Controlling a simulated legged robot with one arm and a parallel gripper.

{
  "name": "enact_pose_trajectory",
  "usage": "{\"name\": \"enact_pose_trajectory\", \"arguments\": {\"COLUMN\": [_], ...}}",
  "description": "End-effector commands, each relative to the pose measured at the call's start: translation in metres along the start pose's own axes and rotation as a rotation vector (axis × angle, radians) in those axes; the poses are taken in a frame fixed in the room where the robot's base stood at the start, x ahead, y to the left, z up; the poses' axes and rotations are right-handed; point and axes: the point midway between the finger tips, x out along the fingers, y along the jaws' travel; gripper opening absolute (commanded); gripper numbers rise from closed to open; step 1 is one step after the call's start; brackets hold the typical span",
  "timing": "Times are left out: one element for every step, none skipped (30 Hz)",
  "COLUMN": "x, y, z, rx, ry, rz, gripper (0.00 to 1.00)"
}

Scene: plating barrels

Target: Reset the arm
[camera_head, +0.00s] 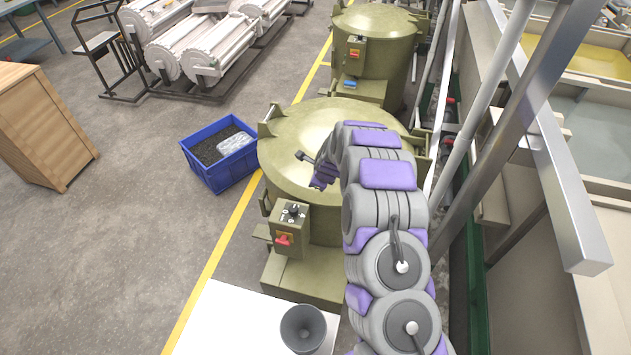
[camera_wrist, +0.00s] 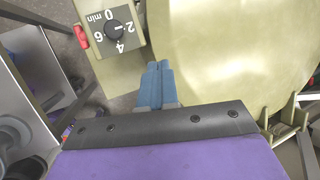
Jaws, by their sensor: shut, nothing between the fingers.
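My arm arches over the near olive-green drum machine (camera_head: 290,150), which has a round lid. In the wrist view my gripper (camera_wrist: 159,66) shows two blue fingers together, with nothing between them. Its tips lie close to the machine's control box in the picture. The box carries a timer dial (camera_wrist: 117,30) marked 0, 2, 4, 6 min, and a red switch (camera_wrist: 82,37) at its edge. In the head view the control box (camera_head: 289,228) shows on the machine's front with the dial and red switch. My fingers cannot be made out clearly there.
A blue crate (camera_head: 219,178) with dark granules and a clear bag stands left of the machine. A second drum machine (camera_head: 373,50) is behind. A grey funnel-like cup (camera_head: 303,328) is at the bottom. Metal posts and tanks line the right.

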Motion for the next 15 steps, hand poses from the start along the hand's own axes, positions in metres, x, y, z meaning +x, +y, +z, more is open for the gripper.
{"name": "enact_pose_trajectory", "arguments": {"x": [-0.002,-0.003,-0.003,-0.003,-0.003,-0.003,-0.003,-0.004,-0.005,-0.007,-0.01,-0.015,-0.019,-0.024,-0.033], "y": [0.0,0.0,0.0,0.0,0.0,0.0,0.0,0.0,0.001,0.001,0.002,0.004,0.005,0.007,0.01], "z": [0.0,0.0,0.0,0.0,0.0,0.0,0.0,0.0,0.001,0.002,0.002,0.004,0.005,0.006,0.009], "rx": [0.0,-0.001,-0.001,-0.001,-0.001,-0.001,-0.002,-0.004,-0.011,-0.02,-0.03,-0.049,-0.069,-0.089,-0.122], "ry": [0.0,0.0,0.0,0.0,0.0,0.0,0.0,-0.001,-0.002,-0.004,-0.006,-0.009,-0.012,-0.016,-0.021], "rz": [0.0,0.0,0.0,0.0,0.0,0.0,0.0,0.001,0.003,0.006,0.01,0.018,0.024,0.031,0.04], "gripper": [0.0,0.0,0.0,0.0,0.0,0.0,0.0,0.0,0.0,0.0,0.0,0.0,0.0,0.0,0.0]}}
